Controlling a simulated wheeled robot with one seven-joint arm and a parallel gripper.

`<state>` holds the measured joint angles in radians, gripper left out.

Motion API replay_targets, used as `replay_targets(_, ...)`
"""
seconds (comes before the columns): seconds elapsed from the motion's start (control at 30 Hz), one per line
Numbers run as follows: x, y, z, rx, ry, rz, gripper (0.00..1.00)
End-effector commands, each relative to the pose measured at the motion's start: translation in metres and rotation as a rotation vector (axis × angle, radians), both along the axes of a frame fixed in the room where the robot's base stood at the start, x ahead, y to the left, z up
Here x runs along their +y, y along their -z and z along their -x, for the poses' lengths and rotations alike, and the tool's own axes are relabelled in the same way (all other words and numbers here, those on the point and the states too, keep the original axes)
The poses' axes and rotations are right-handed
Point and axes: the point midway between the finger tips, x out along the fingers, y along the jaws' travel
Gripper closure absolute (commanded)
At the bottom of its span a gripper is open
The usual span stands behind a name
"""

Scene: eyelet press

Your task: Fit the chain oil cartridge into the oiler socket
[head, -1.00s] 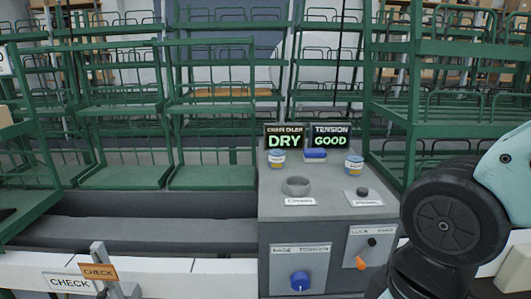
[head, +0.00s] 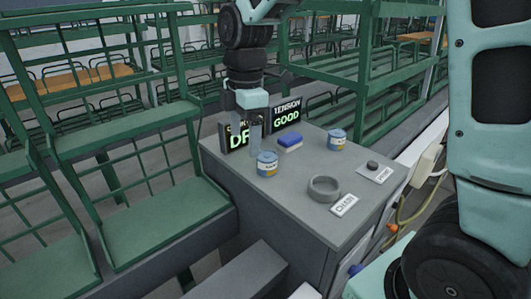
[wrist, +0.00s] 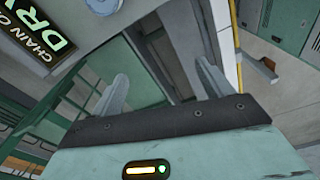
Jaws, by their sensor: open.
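Two blue-and-cream cartridges stand upright on the grey cabinet in the head view, a nearer-left one (head: 267,163) and a farther-right one (head: 336,139). Their label words are too small to read surely. The oiler socket is a grey ring (head: 324,188) with a CHAIN label, and it looks empty. My gripper (head: 254,138) points down, open and empty, behind the nearer-left cartridge and in front of the DRY sign. In the wrist view, its two fingers (wrist: 163,80) are spread with nothing between them. A pale round top (wrist: 102,4) shows at the upper edge, possibly a cartridge.
The sign reading DRY (head: 235,137) stands close behind my gripper, partly hidden. The TENSION GOOD sign (head: 286,117), a blue block (head: 289,142) and a dark button (head: 372,165) are also on the cabinet. Green racks (head: 160,215) stand left and behind.

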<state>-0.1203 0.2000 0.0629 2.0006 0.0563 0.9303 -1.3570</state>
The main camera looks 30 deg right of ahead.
Motion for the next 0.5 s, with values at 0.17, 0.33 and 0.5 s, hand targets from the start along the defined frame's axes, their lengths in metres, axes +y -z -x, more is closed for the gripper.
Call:
replay_targets(0.17,-0.068,-0.03,-0.049,-0.012,-0.221,0.034,0.21)
replay_targets(0.33,-0.102,-0.039,-0.066,-0.009,-0.343,0.055,0.21)
replay_targets(0.5,-0.109,-0.024,-0.068,-0.003,-0.373,0.058,0.21)
